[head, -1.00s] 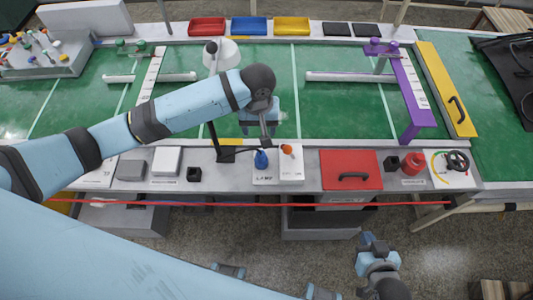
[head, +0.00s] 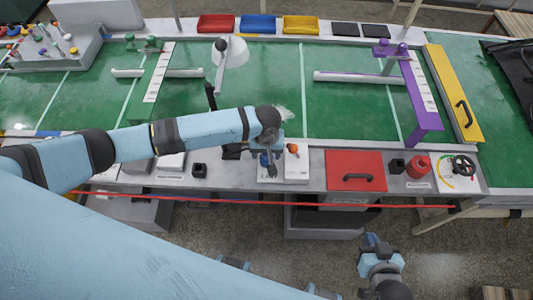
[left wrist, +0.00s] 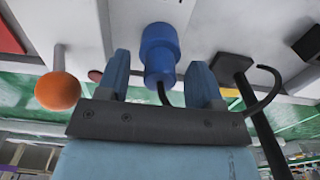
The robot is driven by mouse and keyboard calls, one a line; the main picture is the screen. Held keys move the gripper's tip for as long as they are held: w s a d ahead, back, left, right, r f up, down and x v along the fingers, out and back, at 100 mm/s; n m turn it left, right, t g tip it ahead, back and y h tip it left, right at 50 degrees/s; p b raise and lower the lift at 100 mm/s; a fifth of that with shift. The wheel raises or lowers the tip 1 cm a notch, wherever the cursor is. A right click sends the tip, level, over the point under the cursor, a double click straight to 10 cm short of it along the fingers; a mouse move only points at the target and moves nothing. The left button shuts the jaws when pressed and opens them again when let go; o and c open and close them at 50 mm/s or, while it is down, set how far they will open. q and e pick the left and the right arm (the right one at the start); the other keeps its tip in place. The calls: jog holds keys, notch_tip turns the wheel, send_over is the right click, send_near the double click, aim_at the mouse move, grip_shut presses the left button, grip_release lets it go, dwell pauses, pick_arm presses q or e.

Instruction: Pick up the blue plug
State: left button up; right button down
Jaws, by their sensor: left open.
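The blue plug (left wrist: 160,52) stands on a white block at the front of the workbench, with a black cable at its near end in the left wrist view. My left gripper (left wrist: 160,72) is open, one blue finger on either side of the plug's line, with no visible grip on it. In the head view my left gripper (head: 270,168) is over the white block (head: 296,175) and mostly hides the plug. My right gripper (head: 376,245) hangs low in front of the bench, away from the plug; its jaws are too small to read.
An orange knob (head: 292,149) stands close to the right of the plug. A red box (head: 352,165) with a black handle lies further right. A red line (head: 400,206) crosses in front of the bench.

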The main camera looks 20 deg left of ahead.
pick_arm(q)
jog(key=c, duration=1)
